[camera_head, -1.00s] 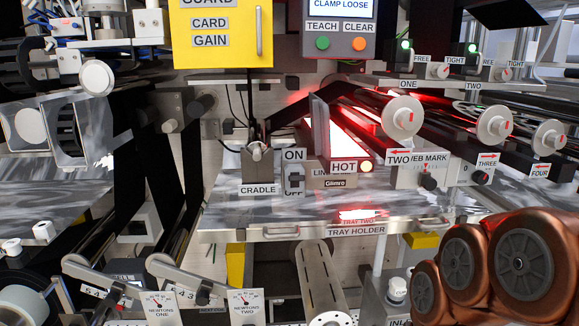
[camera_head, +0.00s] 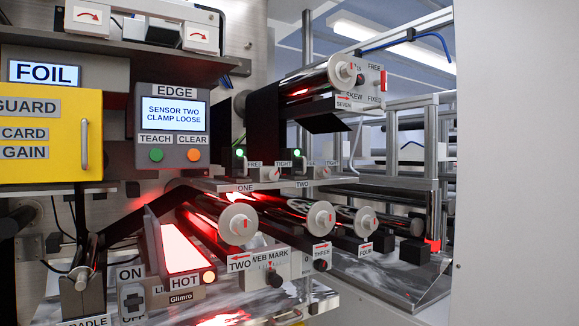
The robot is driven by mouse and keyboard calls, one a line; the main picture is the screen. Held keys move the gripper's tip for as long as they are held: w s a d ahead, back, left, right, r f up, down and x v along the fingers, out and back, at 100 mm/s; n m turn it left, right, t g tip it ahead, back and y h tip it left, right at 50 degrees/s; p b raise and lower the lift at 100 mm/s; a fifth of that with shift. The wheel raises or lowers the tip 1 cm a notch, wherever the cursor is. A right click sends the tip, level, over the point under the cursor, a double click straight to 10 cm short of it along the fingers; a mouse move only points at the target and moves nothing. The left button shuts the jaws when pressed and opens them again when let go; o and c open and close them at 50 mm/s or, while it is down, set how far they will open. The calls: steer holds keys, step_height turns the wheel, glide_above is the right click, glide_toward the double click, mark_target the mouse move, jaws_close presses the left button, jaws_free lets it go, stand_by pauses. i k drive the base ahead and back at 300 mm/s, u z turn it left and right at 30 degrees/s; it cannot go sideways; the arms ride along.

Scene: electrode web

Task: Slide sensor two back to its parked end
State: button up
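Sensor two (camera_head: 298,158) is a small dark block with a lit green lamp, above the label TWO on the grey rail shelf (camera_head: 350,183). A small clamp knob (camera_head: 322,172) stands just right of it; its pointer is too small to read. Sensor one (camera_head: 239,160), a like block with a green lamp, stands to the left above the label ONE, with its own knob (camera_head: 275,173) marked FREE and TIGHT. The EDGE screen (camera_head: 175,113) reads SENSOR TWO CLAMP LOOSE. My gripper is not in view.
Below the rail are rollers two (camera_head: 238,224), three (camera_head: 320,218) and four (camera_head: 365,221), and a red-glowing HOT unit (camera_head: 187,248). Roller seven (camera_head: 342,71) with black web hangs above. A yellow guard (camera_head: 40,140) is left. A plain pale panel (camera_head: 515,160) fills the right.

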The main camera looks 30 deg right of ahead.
mark_target(295, 154)
steer(key=z, duration=1.25)
steer(key=k, duration=0.6)
steer(key=u, duration=1)
